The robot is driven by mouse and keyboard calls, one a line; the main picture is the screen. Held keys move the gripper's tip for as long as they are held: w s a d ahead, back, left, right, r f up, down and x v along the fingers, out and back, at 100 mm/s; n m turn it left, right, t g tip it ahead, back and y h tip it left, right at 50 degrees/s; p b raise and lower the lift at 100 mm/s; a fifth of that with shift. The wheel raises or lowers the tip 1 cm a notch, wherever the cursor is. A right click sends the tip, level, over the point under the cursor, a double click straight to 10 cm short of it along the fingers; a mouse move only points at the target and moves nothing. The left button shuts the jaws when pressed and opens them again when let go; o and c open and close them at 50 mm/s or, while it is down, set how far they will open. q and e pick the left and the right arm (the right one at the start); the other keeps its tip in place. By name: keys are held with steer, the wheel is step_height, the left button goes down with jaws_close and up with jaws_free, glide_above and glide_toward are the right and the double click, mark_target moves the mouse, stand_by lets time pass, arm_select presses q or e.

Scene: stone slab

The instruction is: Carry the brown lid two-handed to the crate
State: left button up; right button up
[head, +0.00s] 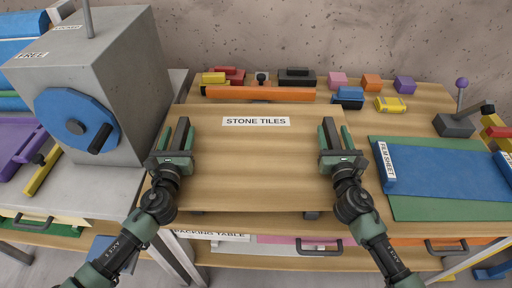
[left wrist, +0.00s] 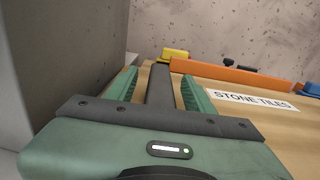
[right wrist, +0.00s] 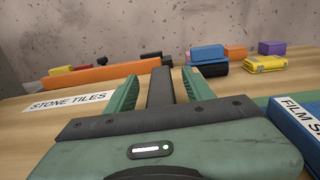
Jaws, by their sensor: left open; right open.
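A wide brown wooden panel, which looks like the lid (head: 256,168), lies flat on the packing table; a "STONE TILES" label (head: 256,121) is at its far side. My left gripper (head: 180,130) is over its left side and my right gripper (head: 333,130) over its right side. Both are open. A dark bar stands between the green fingers of each, seen in the left wrist view (left wrist: 160,85) and right wrist view (right wrist: 161,85); it looks like a handle, with gaps to the fingers. I cannot make out a crate for certain.
A grey machine with a blue dial (head: 78,125) stands close left of my left gripper. An orange bar (head: 260,93) and several small coloured blocks line the back. A blue "FILM SHEET" piece (head: 440,170) on a green mat (head: 440,208) lies to the right.

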arm_select(q)
jaws_close()
arm_select(e)
jaws_close()
steer(key=shift+a, duration=0.1)
stand_by(0.9)
arm_select(q)
steer(key=shift+w+r, duration=0.15)
steer(key=shift+r, duration=0.15)
arm_select(e)
steer(key=shift+w+r, duration=0.1)
steer(key=shift+r, duration=0.15)
